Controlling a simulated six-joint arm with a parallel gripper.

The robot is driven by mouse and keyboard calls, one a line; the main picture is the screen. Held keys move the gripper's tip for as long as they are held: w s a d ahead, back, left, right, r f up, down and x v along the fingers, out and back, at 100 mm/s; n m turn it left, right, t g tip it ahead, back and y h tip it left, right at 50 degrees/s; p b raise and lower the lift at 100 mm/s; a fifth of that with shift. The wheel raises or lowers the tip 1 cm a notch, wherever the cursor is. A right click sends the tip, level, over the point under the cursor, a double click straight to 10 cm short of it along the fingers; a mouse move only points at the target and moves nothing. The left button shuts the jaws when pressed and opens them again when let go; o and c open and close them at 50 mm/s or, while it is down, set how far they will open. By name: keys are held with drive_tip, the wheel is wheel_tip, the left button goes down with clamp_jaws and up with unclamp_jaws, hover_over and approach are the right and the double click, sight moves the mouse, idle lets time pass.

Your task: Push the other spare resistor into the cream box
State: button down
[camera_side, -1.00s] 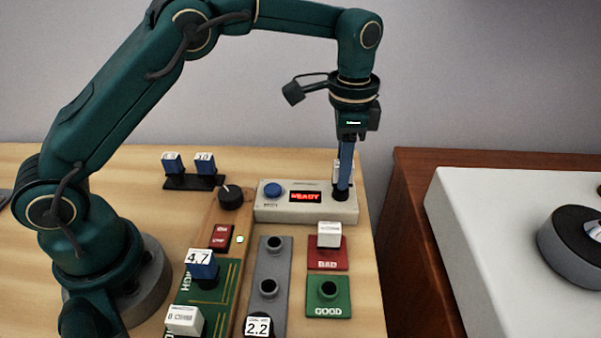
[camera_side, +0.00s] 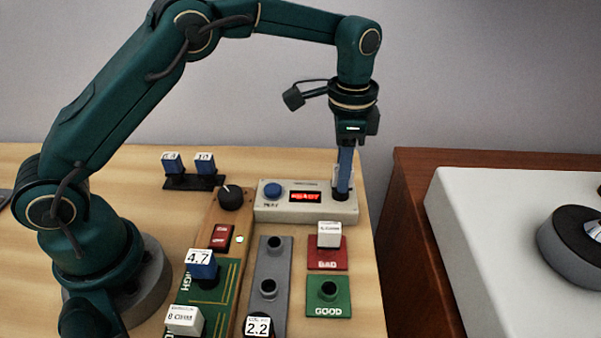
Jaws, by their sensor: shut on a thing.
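The cream box (camera_side: 285,214) stands at the back right of the bench, with a blue button and a lit red display. My gripper (camera_side: 343,190) points straight down over the socket at the box's right end. Its blue fingers are shut on a small resistor block (camera_side: 336,178), of which only a pale edge shows beside them. The fingers hide most of the block and the socket, so I cannot tell how deep the block sits. Two blue blocks with white labels stand in a black rack (camera_side: 194,183) at the back left.
A white block (camera_side: 329,233) stands on the red BAD plate (camera_side: 327,262). The green GOOD plate (camera_side: 328,308) has an empty socket. A grey strip (camera_side: 270,265), a green board (camera_side: 222,290) with a 4.7 block (camera_side: 201,263), and a black knob (camera_side: 231,197) are nearby.

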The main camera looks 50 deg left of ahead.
drive_tip(key=shift+f, duration=0.2)
idle(0.6)
drive_tip(key=c, duration=0.6)
unclamp_jaws()
drive_tip(key=shift+r, duration=0.15)
drive_tip(key=shift+r, duration=3.6)
